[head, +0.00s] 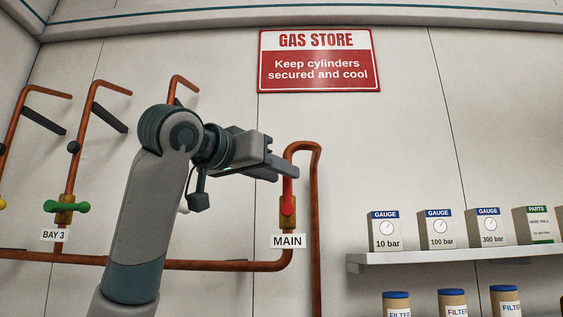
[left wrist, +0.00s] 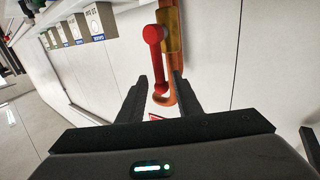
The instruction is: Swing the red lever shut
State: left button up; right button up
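The red lever (head: 288,197) sits on a brass valve body on the copper pipe above the MAIN label (head: 288,241). It stands upright, in line with the pipe. My left gripper (head: 285,171) is at the lever's upper end and hides part of it. In the left wrist view, which is turned over, the red lever (left wrist: 154,58) runs from its round pivot to a free end between the fingertips. There my left gripper (left wrist: 161,76) is open, one finger on each side, with visible gaps. My right gripper is in neither view.
A copper pipe (head: 316,215) loops over and down just right of the valve. A green-handled valve (head: 68,207) marked BAY 3 is at the left. A shelf (head: 450,257) with gauge boxes juts out at the right. The wall between the loop and the shelf is bare.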

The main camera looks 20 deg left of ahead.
pick_arm(q)
jog(key=shift+x, duration=0.8)
grip_shut()
jog(key=shift+s+a, duration=0.1)
jog(key=shift+r, duration=0.1)
